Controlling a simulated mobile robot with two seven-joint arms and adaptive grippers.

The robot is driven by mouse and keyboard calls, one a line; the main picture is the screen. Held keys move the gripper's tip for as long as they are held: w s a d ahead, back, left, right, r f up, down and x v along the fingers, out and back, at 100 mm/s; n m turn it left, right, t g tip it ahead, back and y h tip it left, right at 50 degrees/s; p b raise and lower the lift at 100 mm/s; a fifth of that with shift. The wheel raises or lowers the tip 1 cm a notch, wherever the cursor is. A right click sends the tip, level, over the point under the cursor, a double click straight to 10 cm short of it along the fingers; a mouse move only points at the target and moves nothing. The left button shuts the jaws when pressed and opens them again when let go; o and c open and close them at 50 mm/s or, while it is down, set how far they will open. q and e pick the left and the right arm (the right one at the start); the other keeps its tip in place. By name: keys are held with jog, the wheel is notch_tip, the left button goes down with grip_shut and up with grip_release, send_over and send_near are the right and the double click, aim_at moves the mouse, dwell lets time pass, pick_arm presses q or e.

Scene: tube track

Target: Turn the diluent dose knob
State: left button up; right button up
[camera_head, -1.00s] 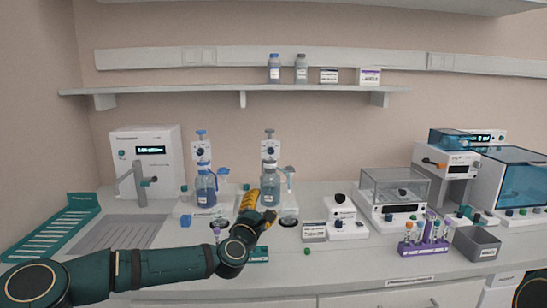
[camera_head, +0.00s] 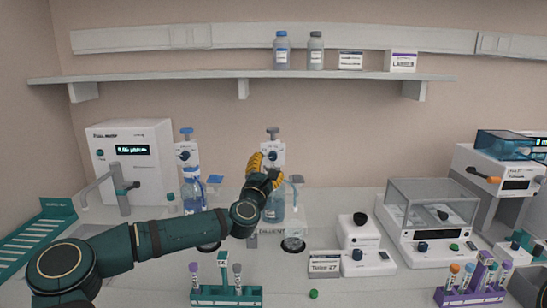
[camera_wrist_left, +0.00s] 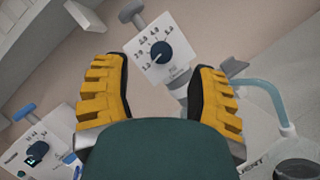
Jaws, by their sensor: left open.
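The diluent dispenser is the right one of two bottle-top dispensers, with a DILUENT label (camera_head: 270,232) at its base. Its dark round dose knob (camera_wrist_left: 161,52) sits on a white numbered dial plate (camera_wrist_left: 176,34), tilted in the left wrist view. In the head view its dial plate (camera_head: 272,145) shows just above my gripper. My left gripper (camera_head: 264,168) has yellow ridged fingers and is open in front of the dispenser. In the left wrist view the knob lies between and beyond the fingertips (camera_wrist_left: 160,70), apart from them. My right gripper is out of view.
The left dispenser (camera_head: 187,150) stands close by, with its own dial (camera_wrist_left: 38,150) at the left wrist view's lower left. A tube rack (camera_head: 226,295) stands in front of my arm. A white knobbed device (camera_head: 360,245) and a balance (camera_head: 430,210) stand to the right.

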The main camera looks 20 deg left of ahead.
aim_at(272, 157)
pick_arm(q)
jog(key=shift+x, duration=2.75)
jog(key=shift+f, duration=0.1)
grip_shut()
